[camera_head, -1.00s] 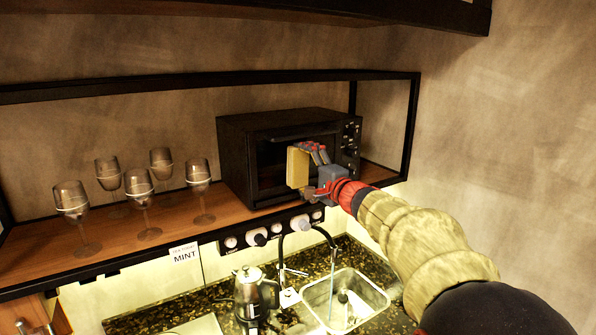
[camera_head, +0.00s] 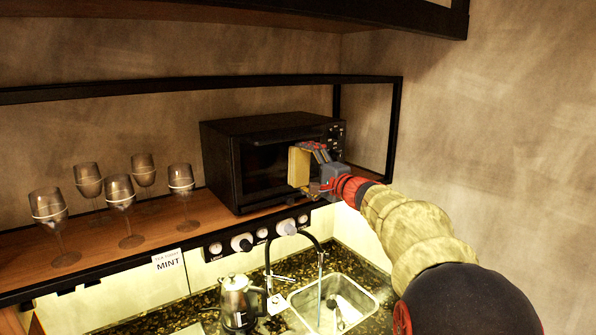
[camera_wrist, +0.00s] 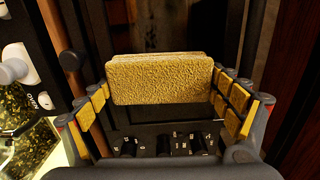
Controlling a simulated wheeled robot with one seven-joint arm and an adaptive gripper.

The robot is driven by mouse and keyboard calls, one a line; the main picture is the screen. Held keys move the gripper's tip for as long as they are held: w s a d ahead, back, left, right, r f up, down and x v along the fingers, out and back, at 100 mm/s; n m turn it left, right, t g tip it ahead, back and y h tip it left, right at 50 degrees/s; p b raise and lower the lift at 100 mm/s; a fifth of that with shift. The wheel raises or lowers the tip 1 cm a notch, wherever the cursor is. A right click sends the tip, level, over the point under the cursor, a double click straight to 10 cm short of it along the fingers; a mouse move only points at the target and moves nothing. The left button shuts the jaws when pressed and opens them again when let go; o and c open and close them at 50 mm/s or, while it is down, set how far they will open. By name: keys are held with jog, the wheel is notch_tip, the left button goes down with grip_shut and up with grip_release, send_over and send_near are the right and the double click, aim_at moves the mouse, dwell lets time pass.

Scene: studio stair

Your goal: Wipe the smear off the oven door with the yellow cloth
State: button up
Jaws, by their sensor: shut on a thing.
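The black oven (camera_head: 275,128) stands on the wooden shelf, with its dark door (camera_head: 262,172) facing the room. My gripper (camera_head: 312,166) is in front of the right part of the door, near the control knobs. It is shut on the yellow cloth (camera_head: 299,167), a thick folded pad, which also shows between the fingers in the wrist view (camera_wrist: 160,80). The pad is held upright facing the door; I cannot tell whether it touches. I can make out no smear; the pad and gripper hide part of the door.
Several glasses (camera_head: 120,192) stand on the shelf (camera_head: 95,243) left of the oven. A black frame post (camera_head: 394,130) rises at the shelf's right end. Below are a kettle (camera_head: 237,300), a running tap (camera_head: 320,258) and a sink (camera_head: 358,288).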

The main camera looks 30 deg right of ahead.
aim_at(268, 171)
jog(key=shift+d, duration=1.05)
jog(key=shift+b, duration=0.35)
jog(key=shift+b, duration=0.45)
jog(key=shift+a, duration=0.1)
jog(key=shift+a+f+b, duration=0.1)
jog(key=shift+a+b, duration=0.7)
jog(key=shift+a, duration=0.05)
jog(key=shift+s+a+b, duration=0.1)
jog(key=shift+a+b, duration=2.2)
jog(key=shift+a, duration=0.9)
jog(key=shift+s+a+b, duration=0.1)
jog(key=shift+a+b, duration=1.1)
jog(key=shift+a, duration=0.75)
jog(key=shift+d, duration=0.1)
